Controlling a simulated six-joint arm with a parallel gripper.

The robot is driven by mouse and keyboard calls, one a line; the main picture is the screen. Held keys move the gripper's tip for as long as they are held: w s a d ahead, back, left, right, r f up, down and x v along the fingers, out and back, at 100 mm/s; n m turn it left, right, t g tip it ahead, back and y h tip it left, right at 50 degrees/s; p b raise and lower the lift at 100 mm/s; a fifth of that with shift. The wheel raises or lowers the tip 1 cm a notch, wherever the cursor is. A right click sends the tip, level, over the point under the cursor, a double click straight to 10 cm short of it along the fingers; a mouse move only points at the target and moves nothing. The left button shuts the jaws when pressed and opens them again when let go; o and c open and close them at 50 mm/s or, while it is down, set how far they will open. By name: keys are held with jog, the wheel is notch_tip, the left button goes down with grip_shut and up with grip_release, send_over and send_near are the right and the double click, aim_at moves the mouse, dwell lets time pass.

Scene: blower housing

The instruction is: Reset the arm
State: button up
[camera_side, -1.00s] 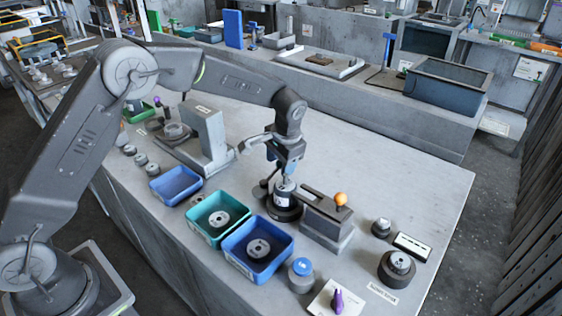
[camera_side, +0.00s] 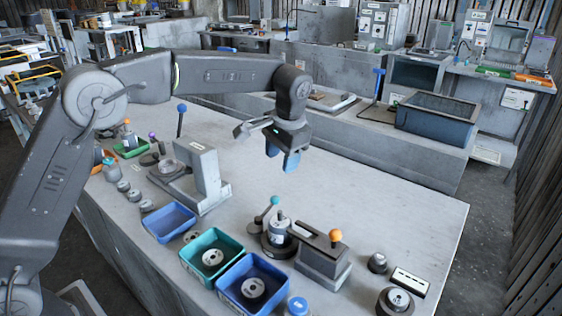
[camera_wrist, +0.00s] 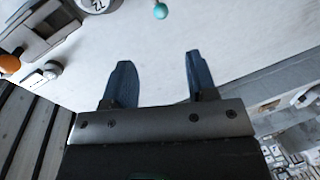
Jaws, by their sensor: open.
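My gripper (camera_side: 283,160) has two blue fingers and hangs in the air above the bare middle of the grey workbench (camera_side: 330,200). In the wrist view its fingers (camera_wrist: 160,78) are spread apart with nothing between them. Below it and toward the front stands a round dark fixture holding a light cylindrical part (camera_side: 278,228), with a teal-knobbed lever (camera_side: 274,201) beside it. The teal knob also shows at the top of the wrist view (camera_wrist: 160,11). The gripper is clear of the fixture and the lever.
A grey block with an orange knob (camera_side: 335,236) stands right of the fixture. Blue and teal bins (camera_side: 212,256) line the front edge, two of them holding round parts. A grey press-like stand (camera_side: 205,175) with a blue-knobbed lever is at left. The bench's right rear is clear.

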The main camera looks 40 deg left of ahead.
jog(key=s+a+r+n+t+h, duration=0.1)
jog(key=s+a+r, duration=0.1)
jog(key=s+r, duration=0.35)
jog(key=s+a+r+t, duration=0.1)
jog(key=s+a+r, duration=0.15)
jog(key=s, duration=0.65)
jog(key=s+a+f+n+t+h, duration=0.1)
jog(key=s+f+t, duration=0.2)
jog(key=s, duration=1.4)
jog(key=shift+f, duration=0.5)
